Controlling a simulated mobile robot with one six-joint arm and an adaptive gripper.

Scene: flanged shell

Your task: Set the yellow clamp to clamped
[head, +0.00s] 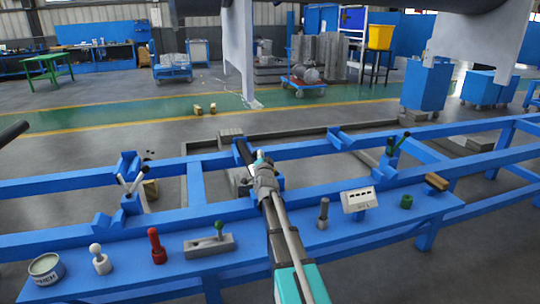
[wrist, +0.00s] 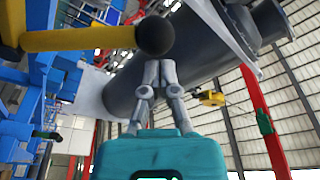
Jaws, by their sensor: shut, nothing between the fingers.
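A yellow lever with a black ball end, which looks like the yellow clamp's handle (wrist: 80,40), crosses the upper left of the wrist view. Its black ball lies just above my fingertips in the picture; I cannot tell whether they touch. My gripper (wrist: 160,68) is shut with nothing in it. In the head view my gripper (head: 261,158) reaches out over the blue frame. I cannot make out the yellow clamp in the head view.
A large grey cylinder (wrist: 205,65) fills the space behind my fingers. Other clamps (head: 131,190) stand on the blue frame.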

